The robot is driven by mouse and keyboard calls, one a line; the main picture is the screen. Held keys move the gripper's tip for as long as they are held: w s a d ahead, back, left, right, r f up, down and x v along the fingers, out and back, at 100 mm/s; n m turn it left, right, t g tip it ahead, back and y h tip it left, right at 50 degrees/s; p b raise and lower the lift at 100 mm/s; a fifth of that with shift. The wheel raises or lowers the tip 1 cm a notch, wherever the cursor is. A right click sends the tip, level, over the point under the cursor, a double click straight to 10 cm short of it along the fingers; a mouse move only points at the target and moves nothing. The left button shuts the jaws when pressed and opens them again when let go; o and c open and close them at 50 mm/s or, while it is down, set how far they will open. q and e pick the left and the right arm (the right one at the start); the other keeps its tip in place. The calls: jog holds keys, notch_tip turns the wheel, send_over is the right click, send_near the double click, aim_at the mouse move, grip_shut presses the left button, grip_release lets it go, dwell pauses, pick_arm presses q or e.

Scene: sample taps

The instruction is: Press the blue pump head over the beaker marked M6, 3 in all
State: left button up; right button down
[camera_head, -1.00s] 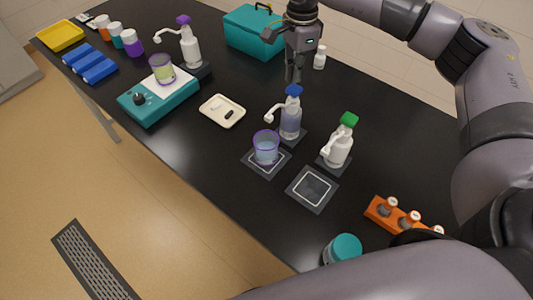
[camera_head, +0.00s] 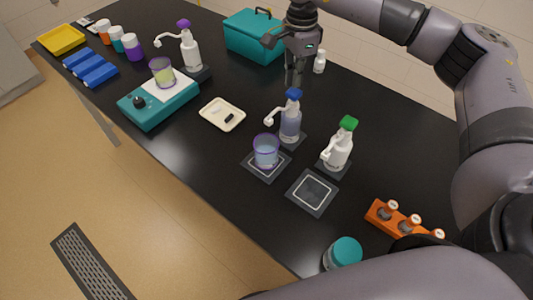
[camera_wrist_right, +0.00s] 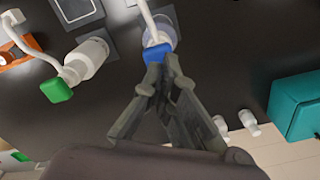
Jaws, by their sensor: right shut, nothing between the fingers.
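Any M6 mark is too small to read. My right gripper (camera_head: 294,84) is shut and empty, pointing down just above the blue head. In the right wrist view, the closed fingertips (camera_wrist_right: 157,72) are at the edge of the blue head (camera_wrist_right: 157,53); I cannot tell whether they touch. My left gripper is not in view.
A green-headed pump bottle (camera_head: 338,150) stands close on the right, by an empty dark square pad (camera_head: 312,192). A cream tray (camera_head: 222,114) lies left.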

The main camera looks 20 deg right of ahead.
aim_at(294, 91)
jog(key=shift+f, duration=0.15)
dwell(0.3)
jog(key=shift+f+b, duration=1.2)
jog(key=shift+f, duration=0.35)
jog(key=shift+r+p, duration=0.9)
jog(key=shift+r, duration=0.75)
jog(key=shift+f, duration=0.2)
